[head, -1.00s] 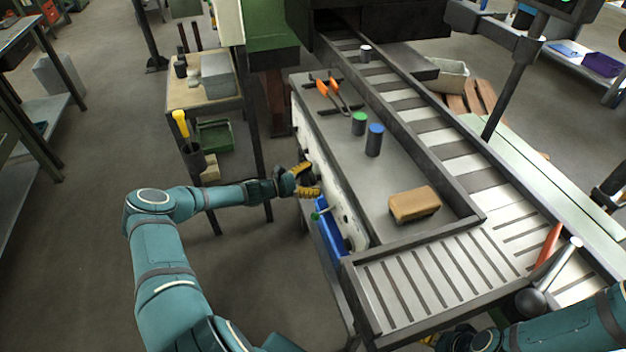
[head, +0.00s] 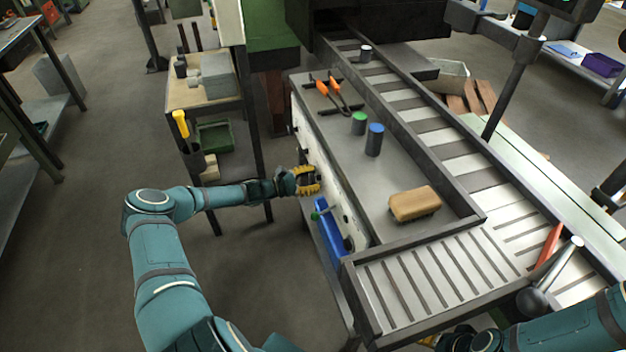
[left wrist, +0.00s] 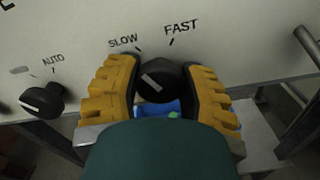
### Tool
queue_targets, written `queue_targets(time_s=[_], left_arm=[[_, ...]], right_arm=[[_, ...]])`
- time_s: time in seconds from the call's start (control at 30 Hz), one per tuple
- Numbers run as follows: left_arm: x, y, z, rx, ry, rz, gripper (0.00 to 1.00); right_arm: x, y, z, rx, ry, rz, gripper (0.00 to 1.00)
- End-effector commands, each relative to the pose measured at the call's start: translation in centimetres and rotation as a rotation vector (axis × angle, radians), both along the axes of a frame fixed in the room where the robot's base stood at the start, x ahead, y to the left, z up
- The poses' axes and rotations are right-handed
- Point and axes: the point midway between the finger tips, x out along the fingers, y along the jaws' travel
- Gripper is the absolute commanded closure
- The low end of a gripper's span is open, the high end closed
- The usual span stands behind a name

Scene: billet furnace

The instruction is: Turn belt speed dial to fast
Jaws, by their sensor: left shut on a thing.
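The belt speed dial (left wrist: 157,80) is a black knob on the pale front panel, under the printed words SLOW and FAST. Its white pointer line slants to the upper left, toward the SLOW side. My left gripper (head: 311,180) is at the panel's front, and its yellow fingers are shut on the dial from both sides in the left wrist view (left wrist: 165,88). The gripper hides the dial in the head view. My right gripper (head: 445,340) shows only in part at the bottom edge, mostly hidden by the arm and the conveyor end.
Another black knob (left wrist: 43,99), marked AUTO, sits left of the dial. A brush (head: 414,204), cylinders and tongs (head: 333,92) lie on the bench top.

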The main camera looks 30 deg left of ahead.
Motion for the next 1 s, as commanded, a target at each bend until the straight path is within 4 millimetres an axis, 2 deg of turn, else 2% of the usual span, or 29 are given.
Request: queue_targets(time_s=[1.0], left_arm=[[0.1,0.3,-0.1,0.689,-0.582,0.004,0.94]], right_arm=[[-0.3,0.1,-2.5,0.001,0.007,0.008,0.33]])
